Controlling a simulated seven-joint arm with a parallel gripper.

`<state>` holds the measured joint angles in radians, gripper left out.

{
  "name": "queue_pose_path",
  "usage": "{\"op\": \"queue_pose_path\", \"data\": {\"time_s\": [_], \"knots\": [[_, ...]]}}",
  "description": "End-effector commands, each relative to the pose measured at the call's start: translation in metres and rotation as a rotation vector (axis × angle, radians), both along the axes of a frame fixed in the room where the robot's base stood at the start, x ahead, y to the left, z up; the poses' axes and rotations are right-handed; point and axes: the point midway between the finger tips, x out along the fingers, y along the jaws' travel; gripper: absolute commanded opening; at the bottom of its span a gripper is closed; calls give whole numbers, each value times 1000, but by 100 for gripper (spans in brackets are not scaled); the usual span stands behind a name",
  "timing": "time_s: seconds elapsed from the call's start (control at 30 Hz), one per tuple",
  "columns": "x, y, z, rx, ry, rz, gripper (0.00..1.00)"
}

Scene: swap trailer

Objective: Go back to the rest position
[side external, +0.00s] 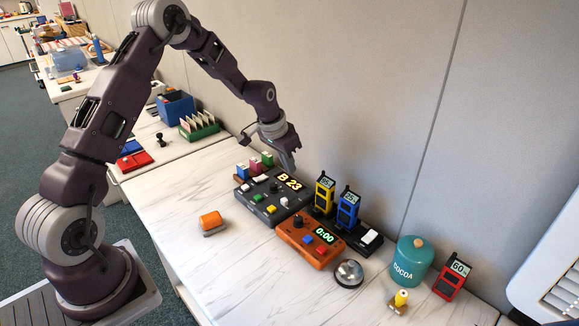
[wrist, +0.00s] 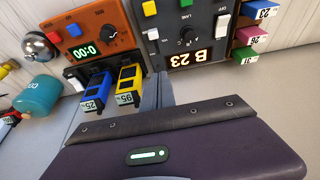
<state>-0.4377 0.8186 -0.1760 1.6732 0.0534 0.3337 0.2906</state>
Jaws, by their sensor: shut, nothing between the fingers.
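My gripper (side external: 290,162) is in the air above the back edge of the dark grey console, near its lit "B 23" display. In the wrist view my gripper (wrist: 165,90) shows shut and empty, its fingers together beside the yellow handset. The dark grey console (side external: 272,206) has a dial, coloured buttons and a white switch. It also shows in the wrist view (wrist: 185,48). I cannot tell the exact height of the fingertips above it.
An orange timer (side external: 296,236) reading 0:00, yellow (side external: 323,196) and blue (side external: 347,210) handsets in a dark dock, a bell (side external: 348,274), a cocoa tin (side external: 410,264) and a red handset (side external: 452,277) stand rightward. An orange roller (side external: 211,221) lies nearer.

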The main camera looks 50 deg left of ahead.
Motion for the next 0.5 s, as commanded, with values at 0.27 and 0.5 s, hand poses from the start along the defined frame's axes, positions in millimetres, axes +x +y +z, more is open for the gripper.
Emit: {"op": "queue_pose_path", "data": {"time_s": [0.27, 0.5], "knots": [[-41, -39, 99, 48, -27, -27, 0], [-197, -109, 220, 74, -86, -17, 0]]}}
